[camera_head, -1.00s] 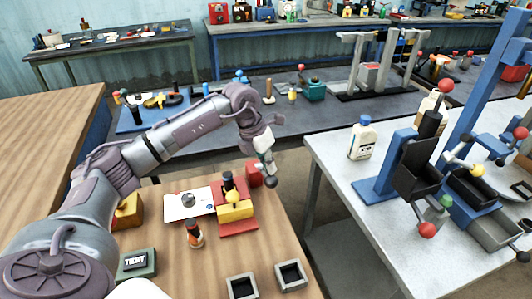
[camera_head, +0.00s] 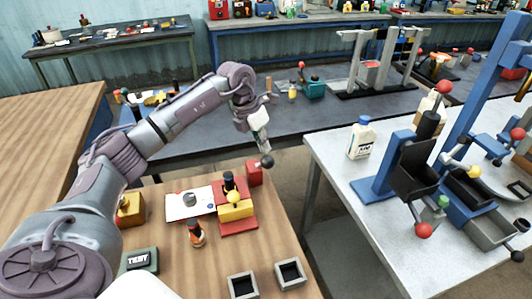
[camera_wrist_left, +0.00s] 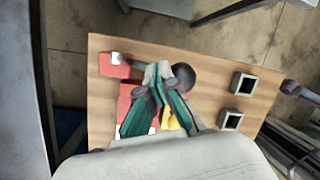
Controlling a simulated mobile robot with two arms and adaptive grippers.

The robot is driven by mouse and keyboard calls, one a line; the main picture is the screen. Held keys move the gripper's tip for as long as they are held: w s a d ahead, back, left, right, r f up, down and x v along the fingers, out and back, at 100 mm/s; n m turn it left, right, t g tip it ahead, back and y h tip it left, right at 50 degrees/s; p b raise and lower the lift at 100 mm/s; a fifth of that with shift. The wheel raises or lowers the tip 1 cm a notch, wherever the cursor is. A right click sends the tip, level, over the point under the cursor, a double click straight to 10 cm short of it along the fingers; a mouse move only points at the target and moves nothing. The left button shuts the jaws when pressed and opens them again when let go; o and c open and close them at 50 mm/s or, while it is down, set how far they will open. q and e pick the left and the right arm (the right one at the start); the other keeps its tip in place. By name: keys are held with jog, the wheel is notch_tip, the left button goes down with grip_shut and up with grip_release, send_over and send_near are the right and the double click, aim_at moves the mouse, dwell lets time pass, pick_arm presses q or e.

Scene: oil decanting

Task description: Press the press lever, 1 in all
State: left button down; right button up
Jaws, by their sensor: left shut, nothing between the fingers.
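The press lever (camera_head: 267,161) ends in a black ball and extends from a red block (camera_head: 254,173) at the wooden bench's far right edge. In the left wrist view the black ball (camera_wrist_left: 184,76) lies beyond my fingertips, and its rod runs left to the red block (camera_wrist_left: 114,67). My left gripper (camera_head: 262,142) is shut and empty, pointing down just above the ball. It also shows in the left wrist view (camera_wrist_left: 157,80). I cannot tell whether the tips touch the ball. My right gripper is not in view.
A red and yellow fixture (camera_head: 235,210), an orange-black bottle (camera_head: 195,233), a white card (camera_head: 180,208), a TEST box (camera_head: 138,260) and two small trays (camera_head: 243,285) (camera_head: 290,275) occupy the bench. A grey table (camera_head: 330,160) with a blue rig (camera_head: 375,188) stands right, across a gap.

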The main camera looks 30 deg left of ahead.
pick_arm(q)
jog(key=shift+w+a+r, duration=0.2)
jog(key=shift+a+r, duration=0.1)
jog(key=shift+r, duration=0.1)
jog(key=w+a+r+p, duration=0.2)
jog(key=r, duration=0.1)
jog(key=shift+w+a+r+p, duration=0.15)
jog(key=shift+w+a+p, duration=0.15)
jog(key=shift+a, duration=0.1)
jog(key=shift+s, duration=0.1)
dwell(0.9)
